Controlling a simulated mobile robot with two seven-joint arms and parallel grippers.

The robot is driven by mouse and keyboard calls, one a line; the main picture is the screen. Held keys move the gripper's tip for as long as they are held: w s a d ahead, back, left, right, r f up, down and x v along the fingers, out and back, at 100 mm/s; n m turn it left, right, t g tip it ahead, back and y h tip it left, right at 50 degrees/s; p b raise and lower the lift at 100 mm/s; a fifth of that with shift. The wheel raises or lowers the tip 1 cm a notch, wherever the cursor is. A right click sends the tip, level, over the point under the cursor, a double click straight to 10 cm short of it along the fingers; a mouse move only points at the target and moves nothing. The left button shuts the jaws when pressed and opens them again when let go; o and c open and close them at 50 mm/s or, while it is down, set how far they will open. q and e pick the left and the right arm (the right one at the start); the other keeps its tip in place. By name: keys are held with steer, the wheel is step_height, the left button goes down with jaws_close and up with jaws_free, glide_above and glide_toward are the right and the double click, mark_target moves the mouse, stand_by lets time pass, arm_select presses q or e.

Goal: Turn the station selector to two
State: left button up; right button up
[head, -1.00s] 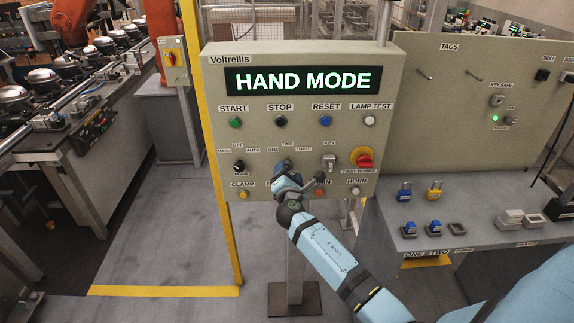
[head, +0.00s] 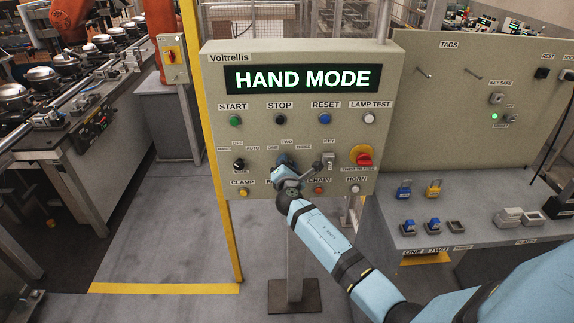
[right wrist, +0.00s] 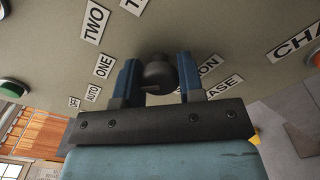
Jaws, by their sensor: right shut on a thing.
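The control panel (head: 225,140) shows HAND MODE on its display (head: 297,78). The station selector is mostly hidden behind my right gripper (head: 285,163) in the head view, below the labels ONE, TWO and THREE. In the right wrist view the selector's dark round knob (right wrist: 158,74) sits between the two blue fingers of my right gripper (right wrist: 159,72), which is shut on it. The labels ONE (right wrist: 103,66) and TWO (right wrist: 95,23) lie to the left of the knob there. I cannot tell which label the knob points at. My left gripper is not in view.
The black mode selector (head: 238,165) is left of my gripper. A key switch (head: 329,161) and a red emergency knob (head: 363,159) are close on the right. A row of buttons lies below, including CLAMP (head: 243,193) and HORN (head: 355,189). Padlocks (head: 404,190) stand on the right bench.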

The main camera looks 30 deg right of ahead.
steer(key=shift+f+m+b, duration=0.25)
steer(key=shift+m+b, duration=0.75)
steer(key=shift+b, duration=0.25)
steer(key=shift+m+b, duration=0.8)
steer(key=m+b, duration=0.2)
steer(key=m, duration=0.1)
steer(key=shift+r+b, duration=0.1)
steer(key=shift+b, duration=0.2)
steer(key=shift+r+m+b, duration=0.15)
steer(key=shift+m+b, duration=0.6)
steer(key=shift+m, duration=0.35)
steer(key=o, duration=0.9)
